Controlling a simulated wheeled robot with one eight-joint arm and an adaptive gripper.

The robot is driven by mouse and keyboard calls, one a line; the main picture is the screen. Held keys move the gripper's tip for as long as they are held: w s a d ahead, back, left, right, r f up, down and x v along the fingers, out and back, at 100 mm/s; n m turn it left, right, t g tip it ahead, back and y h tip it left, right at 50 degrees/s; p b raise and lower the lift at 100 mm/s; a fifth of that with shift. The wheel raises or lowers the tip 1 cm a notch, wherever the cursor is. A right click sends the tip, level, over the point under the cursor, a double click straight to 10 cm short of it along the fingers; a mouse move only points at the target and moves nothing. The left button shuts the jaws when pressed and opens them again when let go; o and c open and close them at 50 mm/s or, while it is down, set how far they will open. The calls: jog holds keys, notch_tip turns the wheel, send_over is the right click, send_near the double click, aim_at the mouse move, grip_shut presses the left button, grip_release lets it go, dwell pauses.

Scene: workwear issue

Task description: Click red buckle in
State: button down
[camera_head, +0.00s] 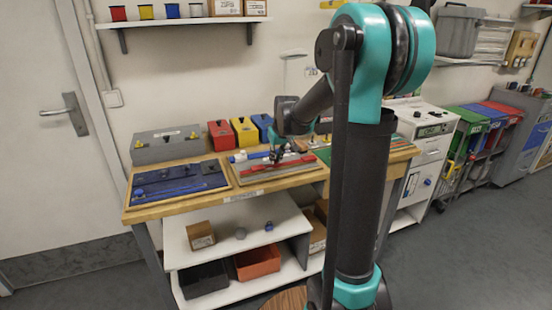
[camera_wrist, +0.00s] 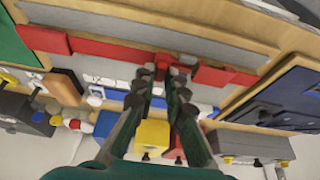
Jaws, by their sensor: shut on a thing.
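My gripper (camera_wrist: 161,72) is low over the middle board (camera_head: 246,178), its fingertips close together around a small red buckle part (camera_wrist: 164,62). In the wrist view a red strap (camera_wrist: 105,50) runs in from the left to the fingertips. Another red piece (camera_wrist: 215,76) lies just right of them, with a small grey part between. The fingertips hide the buckle's join, so I cannot tell whether its halves meet. In the head view the red strap (camera_head: 290,164) lies across the board and my gripper (camera_head: 277,156) is small above it.
A blue strap (camera_wrist: 115,95) lies alongside the red one. A blue board (camera_head: 152,197) lies to the left on the bench. Red (camera_head: 221,136), yellow (camera_head: 245,133) and blue (camera_head: 263,127) boxes and a grey case (camera_head: 163,148) stand along the back.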

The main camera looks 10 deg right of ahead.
jog(key=shift+a, duration=0.1)
jog(key=shift+s+a, duration=0.2)
jog(key=shift+a, duration=0.7)
jog(key=shift+s+a, duration=0.2)
jog(key=shift+a, duration=0.65)
jog(key=c, duration=1.6)
grip_release()
jog(key=shift+o, duration=0.2)
jog(key=shift+r, duration=0.1)
jog(key=v, duration=1.1)
jog(key=shift+s+r, duration=0.3)
jog(key=shift+r, duration=0.05)
